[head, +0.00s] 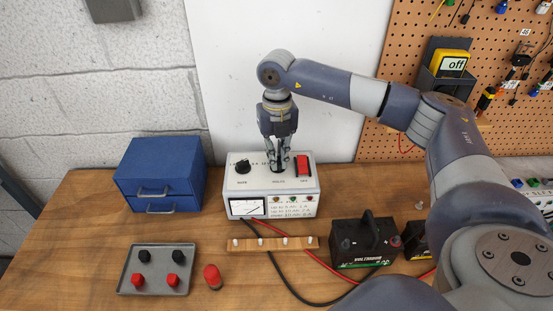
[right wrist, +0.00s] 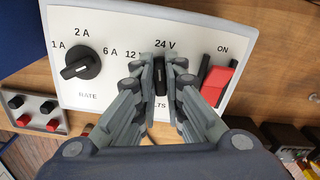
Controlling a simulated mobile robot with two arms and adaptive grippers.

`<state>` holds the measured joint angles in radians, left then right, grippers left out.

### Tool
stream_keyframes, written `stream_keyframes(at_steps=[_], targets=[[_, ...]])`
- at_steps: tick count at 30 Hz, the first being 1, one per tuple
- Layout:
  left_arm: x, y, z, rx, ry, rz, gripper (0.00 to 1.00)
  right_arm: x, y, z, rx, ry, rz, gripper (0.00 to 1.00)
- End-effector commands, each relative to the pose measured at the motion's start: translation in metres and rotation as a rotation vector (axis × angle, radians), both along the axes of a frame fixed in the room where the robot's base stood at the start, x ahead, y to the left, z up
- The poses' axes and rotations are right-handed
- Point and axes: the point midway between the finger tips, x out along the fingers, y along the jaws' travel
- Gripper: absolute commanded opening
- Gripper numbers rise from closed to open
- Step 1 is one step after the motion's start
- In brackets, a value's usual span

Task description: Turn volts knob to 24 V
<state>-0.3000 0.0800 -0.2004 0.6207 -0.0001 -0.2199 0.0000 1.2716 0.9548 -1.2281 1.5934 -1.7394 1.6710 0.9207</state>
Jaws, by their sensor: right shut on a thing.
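The white charger box (head: 256,184) stands on the wooden bench and fills much of the right wrist view (right wrist: 115,35). Its black volts knob (right wrist: 160,76) sits below the printed 24 V label. The knob's pale pointer line looks upright, towards 24 V. The 12 V label is at its upper left, partly covered by a finger. My right gripper (head: 278,165) reaches down from above and is shut on the volts knob, with a finger on each side. The fingers hide most of the knob in the head view. My left gripper is not in view.
The rate knob (right wrist: 80,66) is left of the volts knob, and the red ON switch (right wrist: 216,85) is close on the right. Blue drawers (head: 160,170) stand left. A wooden rail (head: 272,244), cables, a black battery (head: 362,243) and a grey tray (head: 156,289) lie in front.

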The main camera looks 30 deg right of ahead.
Motion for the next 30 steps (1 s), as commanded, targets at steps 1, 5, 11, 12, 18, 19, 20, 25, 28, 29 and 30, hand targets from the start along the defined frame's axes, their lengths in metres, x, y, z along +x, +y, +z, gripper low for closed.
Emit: stream_keyframes(at_steps=[1,5,11,12,18,19,20,25,28,29,30], targets=[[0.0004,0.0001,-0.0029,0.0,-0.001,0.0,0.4,0.0018,-0.0009,0.0016,0.001,-0.008,-0.036,0.0],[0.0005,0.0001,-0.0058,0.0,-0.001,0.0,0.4,0.0021,-0.0013,0.0026,0.001,-0.01,-0.117,0.0],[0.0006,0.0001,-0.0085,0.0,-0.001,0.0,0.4,0.0018,-0.0021,0.0033,0.0,-0.01,-0.202,0.0],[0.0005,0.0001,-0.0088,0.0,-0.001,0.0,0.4,0.0019,-0.0021,0.0035,0.0,-0.01,-0.213,0.0],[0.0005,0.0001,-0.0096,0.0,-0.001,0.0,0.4,0.0021,-0.0023,0.0041,0.0,-0.012,-0.244,0.0],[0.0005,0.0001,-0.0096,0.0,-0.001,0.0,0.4,0.0022,-0.0023,0.0041,0.0,-0.012,-0.247,0.0],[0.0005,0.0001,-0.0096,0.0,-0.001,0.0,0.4,0.0022,-0.0024,0.0042,0.0,-0.012,-0.248,0.0],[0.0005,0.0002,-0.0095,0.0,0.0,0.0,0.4,0.0024,-0.0025,0.0045,0.001,-0.012,-0.251,0.0],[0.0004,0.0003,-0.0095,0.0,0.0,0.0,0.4,0.0025,-0.0025,0.0047,0.0,-0.013,-0.251,0.0],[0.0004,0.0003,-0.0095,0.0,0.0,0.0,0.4,0.0025,-0.0025,0.0047,0.0,-0.013,-0.251,0.0],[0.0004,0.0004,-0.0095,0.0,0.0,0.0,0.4,0.0025,-0.0025,0.0048,0.0,-0.013,-0.251,0.0]])
